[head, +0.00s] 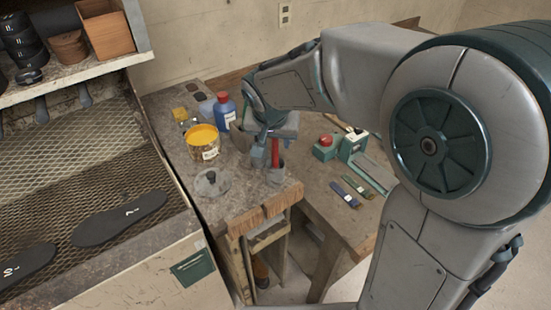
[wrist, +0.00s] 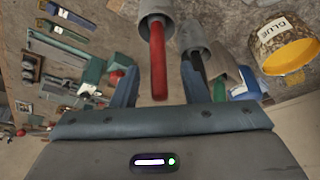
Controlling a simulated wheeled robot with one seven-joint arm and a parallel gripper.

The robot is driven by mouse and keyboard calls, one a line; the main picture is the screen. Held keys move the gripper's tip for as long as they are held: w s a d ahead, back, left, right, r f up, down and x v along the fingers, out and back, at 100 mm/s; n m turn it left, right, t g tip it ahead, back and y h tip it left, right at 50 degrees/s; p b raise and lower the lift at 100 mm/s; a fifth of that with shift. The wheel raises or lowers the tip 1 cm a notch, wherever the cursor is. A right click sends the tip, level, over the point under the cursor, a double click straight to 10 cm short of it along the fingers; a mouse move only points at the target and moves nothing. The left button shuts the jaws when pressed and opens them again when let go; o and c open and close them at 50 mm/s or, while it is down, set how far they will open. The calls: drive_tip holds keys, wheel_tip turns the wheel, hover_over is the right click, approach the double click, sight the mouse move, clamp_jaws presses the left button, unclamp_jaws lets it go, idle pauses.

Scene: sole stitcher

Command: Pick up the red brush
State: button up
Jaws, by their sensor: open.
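The red brush (head: 275,152) stands handle up in a grey cup (head: 276,175) near the front edge of the workbench. In the wrist view its red handle (wrist: 158,62) lies between the two fingers of my gripper (wrist: 159,78), with its lower end inside the grey cup (wrist: 155,9). My gripper (head: 270,154) is open, pointing down over the cup. Gaps show between the handle and both fingers. The brush's bristles are hidden in the cup.
A second grey cup (wrist: 193,36) with a dark handle stands close beside the right finger. An open yellow glue can (head: 203,143) and a blue bottle (head: 225,112) stand to the left. A green box with a red top (head: 326,147) and flat brushes (head: 345,195) lie right.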

drive_tip(key=shift+x, duration=0.9)
clamp_jaws()
